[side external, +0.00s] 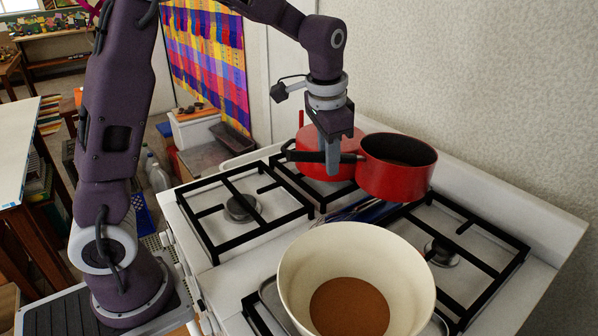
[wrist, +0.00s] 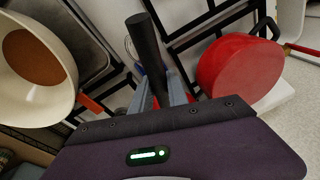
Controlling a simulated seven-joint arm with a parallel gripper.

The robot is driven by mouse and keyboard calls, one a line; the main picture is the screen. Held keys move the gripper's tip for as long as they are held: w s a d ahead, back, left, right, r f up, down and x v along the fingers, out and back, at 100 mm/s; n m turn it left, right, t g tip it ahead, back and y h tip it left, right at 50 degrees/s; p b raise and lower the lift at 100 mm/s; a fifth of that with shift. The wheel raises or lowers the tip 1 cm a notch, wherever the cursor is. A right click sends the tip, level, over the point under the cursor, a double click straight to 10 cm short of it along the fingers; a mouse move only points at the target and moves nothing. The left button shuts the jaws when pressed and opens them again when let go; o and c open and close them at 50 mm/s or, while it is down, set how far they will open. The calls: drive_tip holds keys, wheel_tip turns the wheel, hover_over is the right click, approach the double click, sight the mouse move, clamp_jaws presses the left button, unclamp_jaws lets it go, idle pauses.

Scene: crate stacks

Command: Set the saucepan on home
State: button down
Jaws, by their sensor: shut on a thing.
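The red saucepan (side external: 398,182) has a dark inside and a long black handle. In the side view it is upright at the back of the white stove, over the rear grates; whether its base touches a grate is unclear. My gripper (side external: 332,160) points down and is shut on the handle. In the wrist view the black handle (wrist: 144,42) runs between the fingers (wrist: 158,92); the pan's body is mostly hidden behind my gripper there. I cannot tell which place is "home".
A red pot (side external: 313,138) stands behind my gripper, also seen in the wrist view (wrist: 240,72). A large cream pot (side external: 300,275) with a brown inside stands in front. Blue utensils (side external: 368,211) lie between grates. The front-left grate (side external: 213,211) is bare. A wall rises behind the stove.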

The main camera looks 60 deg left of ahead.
wheel_tip(320, 180, up, 10)
drive_tip(key=shift+w+f, duration=0.1)
drive_tip(key=shift+f, duration=0.15)
drive_tip(key=shift+s+f+n, duration=0.1)
drive_tip(key=shift+s+n, duration=0.3)
drive_tip(key=shift+n, duration=0.1)
drive_tip(key=shift+s+d+f+n+y, duration=0.1)
drive_tip(key=shift+s+n+y, duration=0.2)
drive_tip(key=shift+s+n, duration=0.5)
drive_tip(key=s+n+g, duration=0.4)
drive_tip(key=s+n, duration=0.6)
drive_tip(key=n, duration=0.8)
wheel_tip(320, 180, down, 15)
drive_tip(key=y, duration=0.1)
drive_tip(key=c, duration=1.3)
unclamp_jaws()
drive_tip(key=shift+s, duration=0.1)
